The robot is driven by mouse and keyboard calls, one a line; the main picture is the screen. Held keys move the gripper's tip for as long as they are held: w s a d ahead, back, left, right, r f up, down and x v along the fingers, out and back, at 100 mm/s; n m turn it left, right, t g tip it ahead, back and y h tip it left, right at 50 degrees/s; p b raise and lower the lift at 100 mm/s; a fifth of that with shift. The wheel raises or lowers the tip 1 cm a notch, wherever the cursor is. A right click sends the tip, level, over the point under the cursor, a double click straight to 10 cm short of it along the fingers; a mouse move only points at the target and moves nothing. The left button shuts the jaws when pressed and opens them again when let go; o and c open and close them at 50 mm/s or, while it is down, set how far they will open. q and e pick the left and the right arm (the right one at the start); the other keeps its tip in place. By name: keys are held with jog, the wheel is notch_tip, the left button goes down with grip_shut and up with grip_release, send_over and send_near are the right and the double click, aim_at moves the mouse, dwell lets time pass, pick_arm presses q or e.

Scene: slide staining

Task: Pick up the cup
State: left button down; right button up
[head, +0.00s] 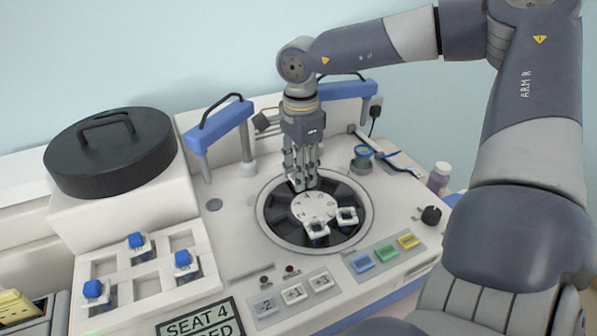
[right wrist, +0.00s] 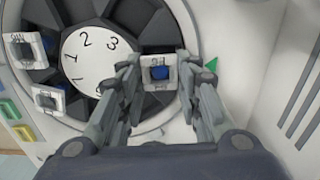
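A small white square cup with a blue centre (right wrist: 160,73) sits at the rim of the dark round carousel (right wrist: 101,12) in the right wrist view. My right gripper (right wrist: 159,62) is open, with one finger on each side of this cup; whether either finger touches it is hard to tell. In the head view my right gripper (head: 303,184) points down at the back of the carousel (head: 275,228), and its fingers mostly hide the cup. Two similar white cups with dark centres, one (head: 316,231) beside the other (head: 347,216), sit at the carousel's front. My left gripper is out of view.
A white rack (head: 146,283) at the left holds several blue-topped pieces. A black lid with a handle (head: 110,155) stands behind it.

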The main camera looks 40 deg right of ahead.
jog(key=shift+c, duration=0.6)
jog(key=shift+r, duration=0.15)
jog(key=shift+r+b, duration=0.5)
jog(key=shift+r, duration=0.1)
jog(key=shift+s+d+r+b, duration=0.1)
jog(key=shift+s+r+b, duration=0.15)
jog(key=shift+r, duration=0.25)
jog(key=shift+s+r+b, duration=0.1)
jog(key=shift+r+b, duration=0.2)
jog(key=shift+r, duration=0.2)
jog(key=shift+s+d+r+b, duration=0.25)
jog(key=shift+s+d+b, duration=0.7)
jog(key=shift+s, duration=1.45)
jog(key=shift+s+d+r+b, duration=0.25)
jog(key=shift+s+d+b, duration=0.7)
jog(key=shift+s, duration=1.5)
jog(key=shift+s+d+r+b, duration=0.25)
jog(key=shift+s+d+b, duration=0.25)
jog(key=shift+s+b, duration=1.35)
jog(key=shift+s+p, duration=0.55)
